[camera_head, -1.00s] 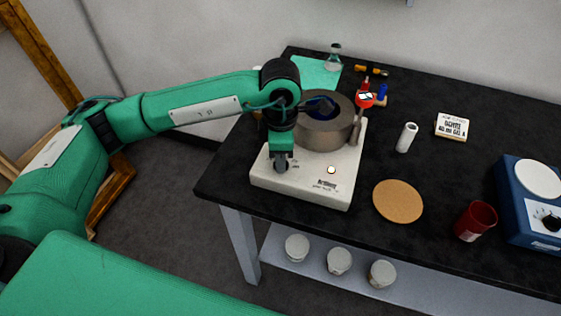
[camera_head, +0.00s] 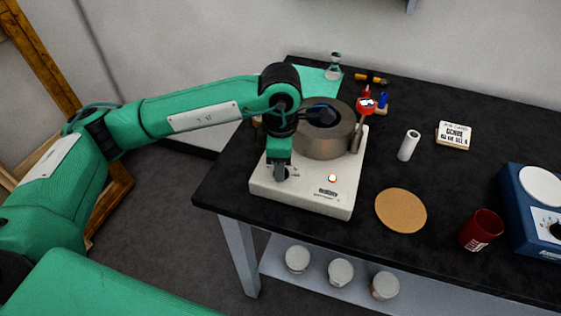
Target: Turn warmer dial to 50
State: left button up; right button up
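The warmer (camera_head: 305,197) is a white-topped box with a grey-brown round well on it, near the left end of the black table. A small lit lamp (camera_head: 332,178) shows on its front face. My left gripper (camera_head: 280,174) points down at the left part of that face, where the dial seems to be. The gripper and wrist hide the dial and its scale, so its setting cannot be read. The fingers look close together, but I cannot tell whether they are shut on the dial. My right gripper is not in view.
A cork mat (camera_head: 401,211), a white cylinder (camera_head: 409,145), a red cup (camera_head: 481,230) and a blue device (camera_head: 520,215) stand to the right. A glass flask (camera_head: 333,66) stands behind. Jars (camera_head: 341,272) sit on the lower shelf.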

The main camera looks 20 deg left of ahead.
pick_arm(q)
jog(key=shift+o, duration=1.4)
notch_tip(320, 180, up, 14)
jog(key=b, duration=0.1)
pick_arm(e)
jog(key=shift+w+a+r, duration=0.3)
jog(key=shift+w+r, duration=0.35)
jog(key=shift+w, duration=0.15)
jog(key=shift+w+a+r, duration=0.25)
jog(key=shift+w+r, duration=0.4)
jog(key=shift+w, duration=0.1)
pick_arm(q)
jog(key=shift+f, duration=0.1)
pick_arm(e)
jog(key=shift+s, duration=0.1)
